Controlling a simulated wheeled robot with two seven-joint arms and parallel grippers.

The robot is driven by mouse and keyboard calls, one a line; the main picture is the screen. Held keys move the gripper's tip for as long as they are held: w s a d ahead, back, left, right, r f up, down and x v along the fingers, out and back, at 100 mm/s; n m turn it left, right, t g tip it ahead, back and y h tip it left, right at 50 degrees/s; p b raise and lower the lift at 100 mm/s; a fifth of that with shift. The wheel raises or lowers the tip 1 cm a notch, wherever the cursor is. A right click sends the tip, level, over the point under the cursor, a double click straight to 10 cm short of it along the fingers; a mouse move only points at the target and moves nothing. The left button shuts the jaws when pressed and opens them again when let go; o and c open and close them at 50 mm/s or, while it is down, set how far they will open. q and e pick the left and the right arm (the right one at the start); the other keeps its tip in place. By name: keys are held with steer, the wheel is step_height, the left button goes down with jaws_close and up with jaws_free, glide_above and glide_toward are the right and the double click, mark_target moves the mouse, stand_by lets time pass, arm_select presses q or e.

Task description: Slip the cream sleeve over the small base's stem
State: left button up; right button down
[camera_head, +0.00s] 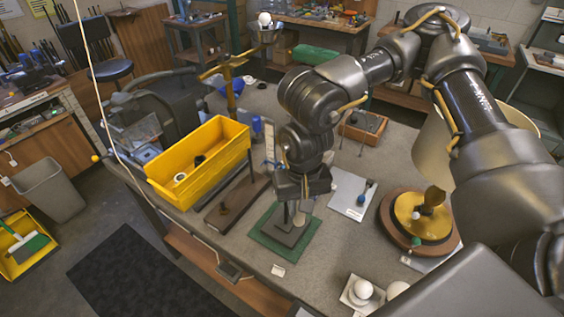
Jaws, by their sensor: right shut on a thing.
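My right gripper (299,201) points down over the green mat (262,240). It is shut on a small pale piece (306,206), which looks like the cream sleeve; the fingers hide much of it. A small dark grey stepped base (288,234) sits on the mat right below the gripper. A short stem seems to rise from this base at the fingers. I cannot tell whether the sleeve is around the stem or beside it. My left gripper is not in view.
A yellow bin (215,165) stands left of the gripper, with a brown board (228,207) beside it. A white plate (345,203) and a round wooden base with a brass disc (425,222) are to the right. A large cream shade (432,145) stands behind my arm.

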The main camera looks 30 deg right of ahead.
steer(key=w+r+m+p, duration=0.2)
steer(key=w+m, duration=0.2)
steer(key=m, duration=1.2)
steer(key=w+r+m+p, duration=0.2)
steer(key=w+r+m, duration=0.1)
steer(key=m, duration=1.4)
steer(key=shift+w+d+r, duration=0.2)
steer(key=shift+w+d, duration=0.15)
steer(key=shift+f, duration=0.15)
steer(key=shift+f+b, duration=2.15)
steer(key=shift+f, duration=0.25)
steer(key=shift+f+b, duration=1.25)
steer(key=shift+f, duration=0.75)
